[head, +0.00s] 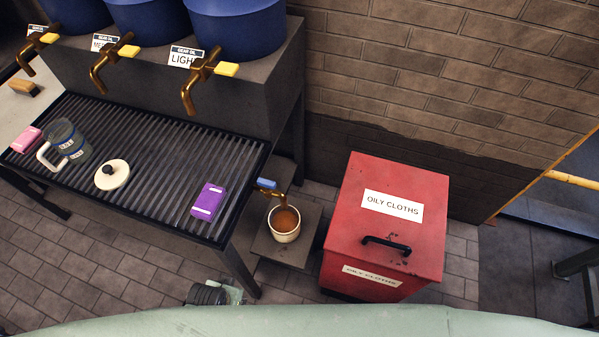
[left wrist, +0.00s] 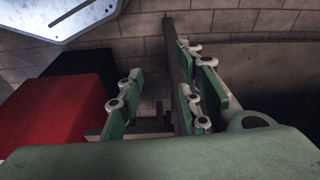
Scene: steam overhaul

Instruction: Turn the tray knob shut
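The tap points down over a pale cup (head: 284,224) holding brown liquid, on a low stand. I cannot tell whether liquid is running from the spout. My left gripper (left wrist: 160,88) shows in the left wrist view with its green finger pads apart and nothing between them. Neither gripper can be made out at the knob in the head view. My right gripper is not in view.
A red bin marked OILY CLOTHS (head: 385,228) stands right of the cup. On the tray are a purple box (head: 208,201), a white lid (head: 112,175), a jug (head: 68,142) and a pink block (head: 26,140). Brass taps with yellow levers hang above.

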